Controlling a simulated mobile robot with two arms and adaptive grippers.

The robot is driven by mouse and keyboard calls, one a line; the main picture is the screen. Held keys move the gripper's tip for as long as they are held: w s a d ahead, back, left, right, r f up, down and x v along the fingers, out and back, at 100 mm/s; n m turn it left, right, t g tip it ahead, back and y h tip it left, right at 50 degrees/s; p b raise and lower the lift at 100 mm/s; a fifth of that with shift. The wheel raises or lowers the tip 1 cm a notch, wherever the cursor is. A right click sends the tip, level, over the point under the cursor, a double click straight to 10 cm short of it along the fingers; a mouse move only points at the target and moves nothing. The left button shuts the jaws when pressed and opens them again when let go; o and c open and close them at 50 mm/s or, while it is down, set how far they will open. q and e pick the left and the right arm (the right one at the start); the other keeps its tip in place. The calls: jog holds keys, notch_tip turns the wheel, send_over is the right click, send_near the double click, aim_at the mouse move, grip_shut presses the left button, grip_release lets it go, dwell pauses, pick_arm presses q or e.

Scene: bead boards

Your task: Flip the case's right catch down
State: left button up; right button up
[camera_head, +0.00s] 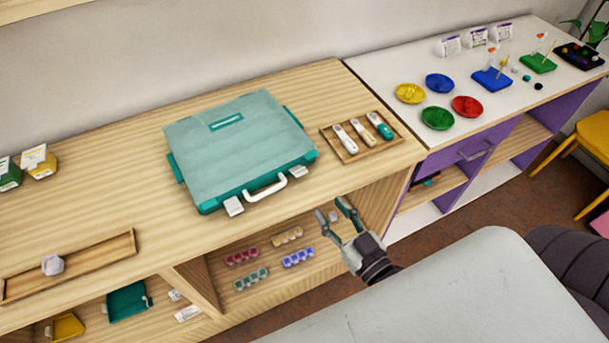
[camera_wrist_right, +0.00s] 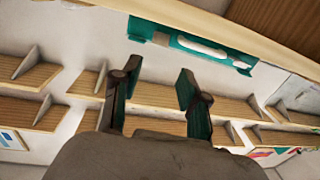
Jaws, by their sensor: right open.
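The teal case (camera_head: 240,140) lies flat and closed on the wooden cabinet top. Its white handle (camera_head: 265,189) is at the middle of the front edge. The right catch (camera_head: 298,171) is a small white tab right of the handle; the left catch (camera_head: 233,206) is on the other side. I cannot tell for sure how the right catch is tilted. My right gripper (camera_head: 336,212) is open and empty, in front of the cabinet, to the right of and apart from the case. In the right wrist view the case's front (camera_wrist_right: 188,46) is beyond the open fingers (camera_wrist_right: 158,88). My left gripper is out of view.
A wooden tray (camera_head: 343,154) with three handled tools lies right of the case. An open shelf below holds several coloured bead strips (camera_head: 298,257). A long wooden tray (camera_head: 100,255) is at the left. The cabinet top's front edge lies between the gripper and the case.

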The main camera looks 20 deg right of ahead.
aim_at(300, 173)
jog(key=w, duration=0.3)
jog(key=w+a+p, duration=0.1)
jog(key=w, duration=0.6)
jog(key=shift+w+a+f+p, duration=0.1)
jog(key=shift+a+p, duration=0.1)
jog(key=shift+p, duration=0.15)
grip_shut()
jog(key=shift+f+b, duration=0.2)
jog(key=shift+b, duration=0.2)
jog(key=f+t+b, duration=0.1)
jog(key=t+b, duration=0.1)
jog(key=b, duration=0.3)
jog(key=shift+f, duration=0.15)
jog(key=shift+t+b, duration=0.4)
jog(key=shift+r, duration=0.2)
